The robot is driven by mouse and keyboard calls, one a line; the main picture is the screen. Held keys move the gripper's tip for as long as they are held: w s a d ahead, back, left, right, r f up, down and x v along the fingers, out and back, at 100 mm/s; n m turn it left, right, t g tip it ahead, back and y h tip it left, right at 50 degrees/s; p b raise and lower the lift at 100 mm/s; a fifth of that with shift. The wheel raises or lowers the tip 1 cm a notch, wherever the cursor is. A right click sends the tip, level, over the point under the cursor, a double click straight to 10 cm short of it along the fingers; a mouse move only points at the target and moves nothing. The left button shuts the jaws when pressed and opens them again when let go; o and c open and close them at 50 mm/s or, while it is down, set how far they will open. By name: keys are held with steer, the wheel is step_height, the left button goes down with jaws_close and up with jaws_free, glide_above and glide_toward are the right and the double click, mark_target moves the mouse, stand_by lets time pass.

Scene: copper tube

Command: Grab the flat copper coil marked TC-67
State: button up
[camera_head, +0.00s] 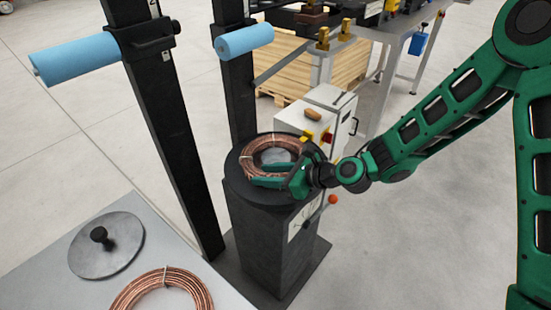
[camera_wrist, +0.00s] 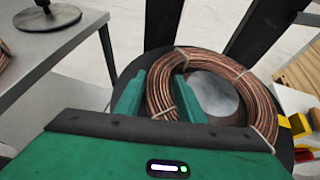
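A flat copper coil (camera_head: 250,150) lies on the round dark top of a pedestal. In the wrist view the coil (camera_wrist: 238,72) is a ring with thin ties around it. A second copper coil (camera_head: 160,285) lies on the grey table at lower left. I can read no TC-67 mark on either coil. My gripper (camera_head: 268,176) is at the front of the pedestal coil. In the wrist view my gripper's fingers (camera_wrist: 160,95) stand on either side of the ring's near left part, one outside and one inside. Whether they press on it I cannot tell.
The dark pedestal (camera_head: 268,240) stands beside the grey table (camera_head: 60,275), which also holds a round plate with a knob (camera_head: 105,245). Dark posts with blue rollers (camera_head: 75,60) rise behind. A control box (camera_head: 315,118) stands just behind the pedestal. The floor at right is clear.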

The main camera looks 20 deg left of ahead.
jaws_close()
steer(key=shift+w, duration=0.1)
